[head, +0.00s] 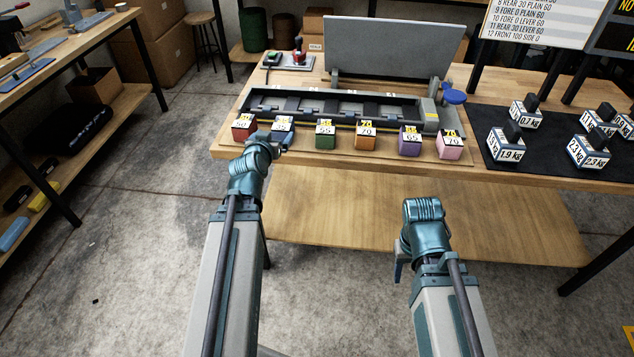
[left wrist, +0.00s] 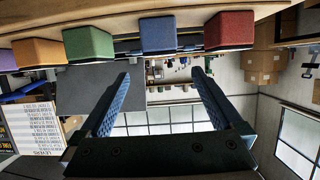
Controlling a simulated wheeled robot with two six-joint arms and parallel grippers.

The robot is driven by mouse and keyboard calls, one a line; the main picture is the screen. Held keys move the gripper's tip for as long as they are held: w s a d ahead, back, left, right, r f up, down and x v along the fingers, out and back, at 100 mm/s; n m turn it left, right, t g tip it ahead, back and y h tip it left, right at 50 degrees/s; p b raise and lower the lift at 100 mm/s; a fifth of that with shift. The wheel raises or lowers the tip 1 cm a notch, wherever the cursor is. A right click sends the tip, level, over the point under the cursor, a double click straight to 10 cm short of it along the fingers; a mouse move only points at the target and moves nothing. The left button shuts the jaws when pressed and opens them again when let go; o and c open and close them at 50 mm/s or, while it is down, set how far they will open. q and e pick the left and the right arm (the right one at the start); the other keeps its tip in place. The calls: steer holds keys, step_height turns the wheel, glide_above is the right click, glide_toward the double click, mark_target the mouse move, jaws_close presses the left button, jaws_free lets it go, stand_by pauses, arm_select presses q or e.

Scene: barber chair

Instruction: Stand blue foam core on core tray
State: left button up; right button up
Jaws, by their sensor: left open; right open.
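The blue foam core (head: 283,125) stands in a row of coloured blocks along the table's front, second from the left, partly hidden by my left gripper (head: 277,144). It also shows upside down at the top of the left wrist view (left wrist: 158,33). My left gripper is open and empty, its fingers (left wrist: 160,105) apart, just in front of the blue core. The row stands on a pale wooden board (head: 350,153); I cannot tell whether this is the core tray. My right gripper (head: 400,268) is open, low in front of the table, mostly hidden by its wrist.
Red (head: 243,127), green (head: 326,135), orange (head: 366,136), purple (head: 410,139) and pink (head: 450,145) blocks share the row. Behind it is a long black slotted frame (head: 300,95) with a grey raised panel (head: 390,48). Weights stand on a black mat (head: 500,170) at right.

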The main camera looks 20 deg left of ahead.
arm_select(q)
steer(key=s+d+f+m+g+h, duration=0.1)
steer(key=d+f+m+g+h, duration=0.2)
steer(key=d, duration=0.6)
steer(key=s+d+f+m+g+h, duration=0.1)
steer(key=s+d+f+g, duration=0.1)
steer(key=d+f, duration=0.5)
steer(key=s+d+f+m+g+y, duration=0.2)
steer(key=s+d+f+g, duration=0.2)
steer(key=s+d+g, duration=0.5)
steer(key=s+d, duration=0.6)
steer(key=s, duration=0.2)
steer(key=shift+s+d+f, duration=0.15)
steer(key=shift+s, duration=0.1)
step_height(320, 180, up, 7)
steer(key=p, duration=0.7)
